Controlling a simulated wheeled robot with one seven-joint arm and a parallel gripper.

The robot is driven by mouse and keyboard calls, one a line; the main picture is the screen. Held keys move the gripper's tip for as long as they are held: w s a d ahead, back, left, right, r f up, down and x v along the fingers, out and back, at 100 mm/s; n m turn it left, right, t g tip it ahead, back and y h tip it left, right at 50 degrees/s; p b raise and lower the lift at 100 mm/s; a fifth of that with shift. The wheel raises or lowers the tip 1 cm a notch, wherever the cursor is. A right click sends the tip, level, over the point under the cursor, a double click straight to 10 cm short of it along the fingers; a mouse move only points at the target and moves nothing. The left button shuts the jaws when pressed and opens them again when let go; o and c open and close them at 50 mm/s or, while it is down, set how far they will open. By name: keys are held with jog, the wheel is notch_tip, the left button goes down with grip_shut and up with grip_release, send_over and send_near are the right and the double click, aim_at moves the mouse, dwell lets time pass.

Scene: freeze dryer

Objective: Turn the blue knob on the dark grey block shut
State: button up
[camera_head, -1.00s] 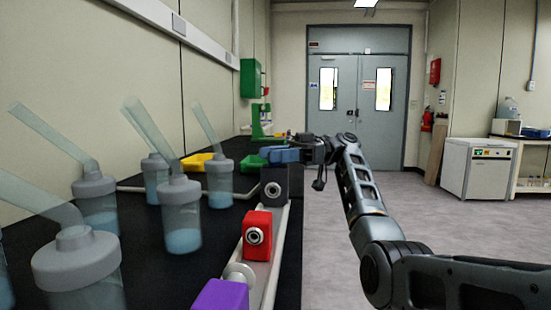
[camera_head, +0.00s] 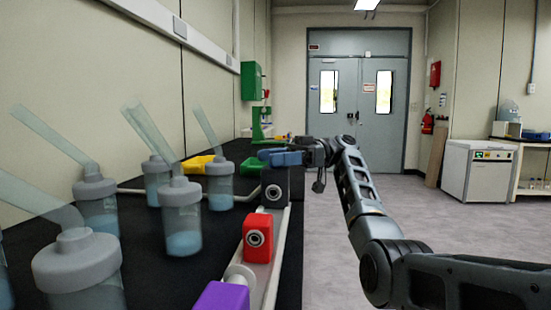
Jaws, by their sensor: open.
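The dark grey block (camera_head: 274,188) stands on the light rail along the right edge of the black bench, with a round port on the side facing me. The blue knob (camera_head: 284,158) shows as a low, elongated shape just above the block. My gripper (camera_head: 306,155) is at the right end of the blue knob, coming in from the right. It is open. Its fingertips are small and dark here, and I cannot tell whether they touch the knob or sit around it. The exact angle of the knob is hard to read.
A red block (camera_head: 258,238) and a purple block (camera_head: 222,297) stand nearer on the rail (camera_head: 276,258). Several grey-lidded flasks with slanted tubes, one of them here (camera_head: 182,220), fill the bench to the left. Yellow (camera_head: 196,164) and green trays lie behind. The floor (camera_head: 400,200) at right is clear.

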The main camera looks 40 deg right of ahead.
jog(key=v, duration=0.7)
jog(key=shift+d, duration=0.4)
jog(key=shift+s, duration=0.15)
